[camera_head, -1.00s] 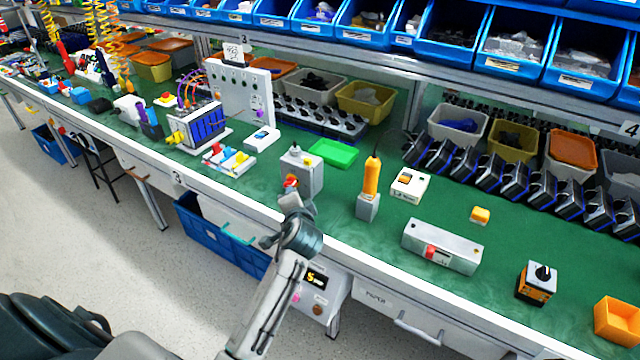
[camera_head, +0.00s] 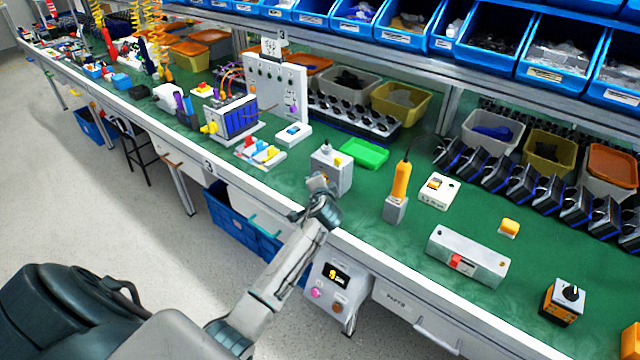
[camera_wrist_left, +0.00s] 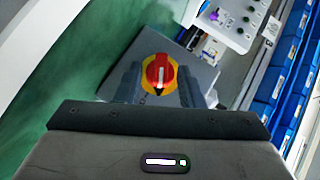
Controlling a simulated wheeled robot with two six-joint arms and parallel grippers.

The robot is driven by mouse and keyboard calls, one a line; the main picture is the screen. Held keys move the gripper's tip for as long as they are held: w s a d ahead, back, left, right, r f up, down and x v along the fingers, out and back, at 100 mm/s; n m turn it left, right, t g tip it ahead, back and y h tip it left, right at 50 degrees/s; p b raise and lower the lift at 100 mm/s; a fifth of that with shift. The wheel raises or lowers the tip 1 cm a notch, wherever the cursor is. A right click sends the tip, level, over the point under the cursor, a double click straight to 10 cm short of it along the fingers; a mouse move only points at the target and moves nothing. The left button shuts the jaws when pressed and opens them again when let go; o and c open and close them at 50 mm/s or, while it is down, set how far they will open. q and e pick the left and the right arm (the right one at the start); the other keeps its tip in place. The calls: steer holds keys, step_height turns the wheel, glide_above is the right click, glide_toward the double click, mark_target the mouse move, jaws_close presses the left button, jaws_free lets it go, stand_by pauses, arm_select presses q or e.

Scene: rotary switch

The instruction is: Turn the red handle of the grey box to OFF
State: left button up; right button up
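The grey box (camera_head: 343,178) stands near the front edge of the green bench top. Its red handle (camera_wrist_left: 159,70) sits on a yellow round plate (camera_wrist_left: 146,82) and appears roughly upright in the left wrist view, with a white mark toward its lower end. My left gripper (camera_head: 318,181) is at the front of the box and hides most of the handle in the head view. In the wrist view its two fingers (camera_wrist_left: 159,88) are apart, one on each side of the handle; contact is not visible. No ON/OFF lettering is readable. My right gripper is not in view.
To the right of the box are a green tray (camera_head: 364,153), an orange-handled tool (camera_head: 401,182), a grey box with a red switch (camera_head: 468,256) and a black-knob switch (camera_head: 564,300). A white panel (camera_head: 276,85) stands behind. Blue bins line the shelf above.

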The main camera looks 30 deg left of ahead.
arm_select(q)
steer(key=c, duration=0.6)
steer(key=shift+r+p, duration=0.25)
steer(key=shift+p, duration=0.45)
steer(key=h+p, duration=0.1)
steer(key=p, duration=0.1)
steer(key=r+n+g+h+p, duration=0.1)
steer(key=p, duration=0.2)
steer(key=shift+a+n, duration=0.2)
steer(key=shift+n, duration=0.1)
steer(key=h+p, duration=0.1)
steer(key=p, duration=0.1)
steer(key=n+h+p, duration=0.1)
steer(key=p, duration=0.2)
steer(key=shift+a+n+g+h, duration=0.25)
steer(key=shift+n+g+h, duration=0.05)
steer(key=shift+h, duration=0.1)
steer(key=shift+a+f+n+h+p, duration=0.2)
steer(key=shift+n+h+p, duration=0.3)
steer(key=shift+h+p, duration=0.4)
steer(key=shift+a+f+n+g+h, duration=0.15)
steer(key=shift+n+h, duration=0.15)
steer(key=shift+h, duration=0.3)
steer(key=shift+r+n+g+h, duration=0.15)
steer(key=shift+n+h, duration=0.15)
steer(key=shift+h, duration=0.3)
steer(key=shift+f, duration=0.1)
steer(key=o, duration=0.6)
